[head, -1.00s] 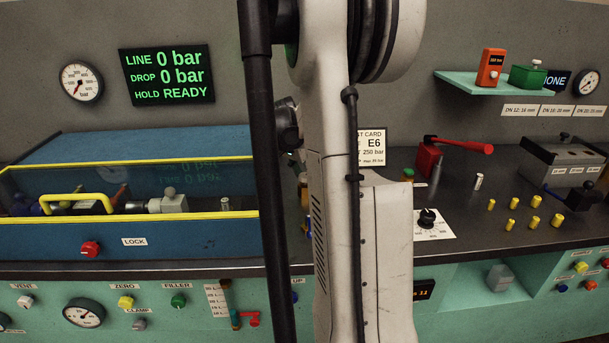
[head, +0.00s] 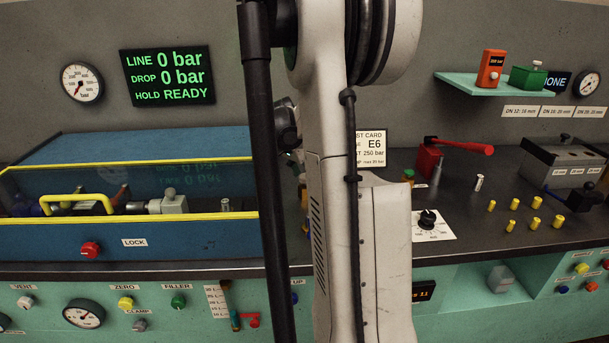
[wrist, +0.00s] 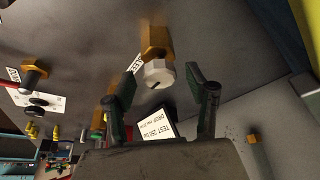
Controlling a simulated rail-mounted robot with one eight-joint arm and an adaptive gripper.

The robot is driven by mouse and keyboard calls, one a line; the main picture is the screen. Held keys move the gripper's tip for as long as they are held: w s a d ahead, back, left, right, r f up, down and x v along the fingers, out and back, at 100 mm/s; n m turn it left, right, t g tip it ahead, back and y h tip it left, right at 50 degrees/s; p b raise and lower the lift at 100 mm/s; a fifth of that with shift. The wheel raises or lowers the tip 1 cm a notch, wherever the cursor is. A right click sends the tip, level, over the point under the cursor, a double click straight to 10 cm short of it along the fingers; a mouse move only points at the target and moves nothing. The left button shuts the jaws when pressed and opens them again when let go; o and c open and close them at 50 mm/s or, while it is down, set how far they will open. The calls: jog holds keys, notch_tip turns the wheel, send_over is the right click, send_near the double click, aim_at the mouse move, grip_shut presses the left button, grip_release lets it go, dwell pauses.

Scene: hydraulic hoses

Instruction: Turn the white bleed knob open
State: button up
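The white bleed knob (wrist: 158,72) shows in the wrist view as a white faceted cap with a dark slot, on a brass fitting (wrist: 155,40). My gripper (wrist: 162,83) is open, with one dark finger on each side of the knob. Gaps show between the fingers and the knob; I cannot tell how far its depth differs from the fingertips. In the head view my arm hides the gripper and this knob.
A test card (head: 370,148) stands behind my arm. A red lever (head: 460,146), a black dial (head: 428,219) and several yellow fittings (head: 514,204) are on the bench at right. A blue case with a yellow-edged clear guard (head: 130,219) fills the left.

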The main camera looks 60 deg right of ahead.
jog(key=v, duration=1.2)
jog(key=shift+a, duration=0.1)
dwell(0.4)
